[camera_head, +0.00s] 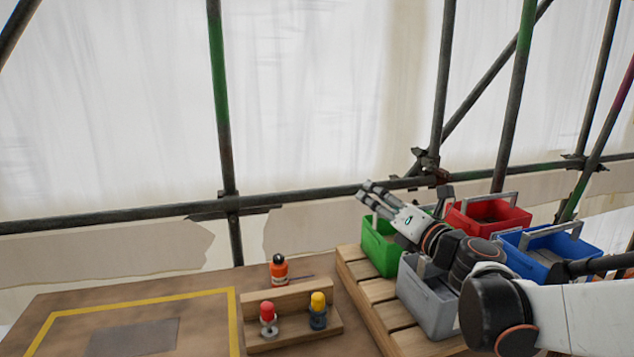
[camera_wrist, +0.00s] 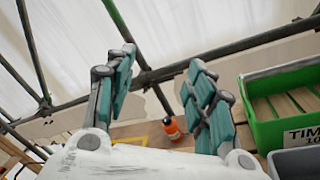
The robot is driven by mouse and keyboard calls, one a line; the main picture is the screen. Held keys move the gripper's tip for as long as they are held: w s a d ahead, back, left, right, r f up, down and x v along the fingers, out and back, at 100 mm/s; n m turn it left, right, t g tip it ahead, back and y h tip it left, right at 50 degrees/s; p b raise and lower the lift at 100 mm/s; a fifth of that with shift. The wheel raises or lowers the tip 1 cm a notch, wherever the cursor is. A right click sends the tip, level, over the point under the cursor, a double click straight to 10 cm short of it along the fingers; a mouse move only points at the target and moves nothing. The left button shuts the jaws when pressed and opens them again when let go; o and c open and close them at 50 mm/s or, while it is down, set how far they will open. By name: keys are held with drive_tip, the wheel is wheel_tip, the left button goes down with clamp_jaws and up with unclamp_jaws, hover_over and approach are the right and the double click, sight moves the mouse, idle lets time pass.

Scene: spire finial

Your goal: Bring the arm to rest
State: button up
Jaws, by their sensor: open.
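My gripper (camera_head: 376,197) is raised over the green crate at the right of the table in the head view, pointing up and to the left. In the wrist view its two teal-padded fingers (camera_wrist: 160,95) stand wide apart with nothing between them that they touch. The arm reaches in from the right edge, above the grey and blue crates. An orange bottle with a black cap (camera_head: 279,270) stands on the table, left of the gripper. It also shows beyond the fingers in the wrist view (camera_wrist: 172,130).
A green crate (camera_head: 378,256), grey crate (camera_head: 424,300), red crate (camera_head: 508,220) and blue crate (camera_head: 556,272) stand on a slatted pallet (camera_head: 362,290). A wooden rack (camera_head: 290,300) holds a red-topped and a yellow-topped item. Scaffold poles (camera_head: 222,120) stand behind. A yellow-outlined area (camera_head: 130,306) lies left.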

drive_tip(key=s+d+r+m+t+h, duration=0.2)
drive_tip(key=s+d+r+m+h, duration=0.15)
drive_tip(key=d+m+h, duration=0.45)
drive_tip(key=s+d+f+m+g+h, duration=0.1)
drive_tip(key=s+d+f+m+h, duration=0.15)
drive_tip(key=m, duration=0.45)
drive_tip(key=s+d+f+m+g+h, duration=0.1)
drive_tip(key=s+d+m, duration=0.15)
drive_tip(key=m, duration=0.45)
drive_tip(key=s+a+f+m+g+y, duration=0.1)
drive_tip(key=s+a+f+m+g, duration=0.1)
drive_tip(key=s, duration=0.5)
drive_tip(key=s+a+f+m+g, duration=0.2)
drive_tip(key=s+f+m+g, duration=0.2)
drive_tip(key=s+f+m, duration=0.2)
drive_tip(key=s+a+f+m+g+y, duration=0.1)
drive_tip(key=s+a+f+m+g, duration=0.1)
drive_tip(key=s+f, duration=0.5)
drive_tip(key=shift+s+a+f+m+g+y, duration=0.35)
drive_tip(key=shift+f+m+g, duration=0.3)
drive_tip(key=shift+m, duration=0.25)
drive_tip(key=shift+r, duration=0.1)
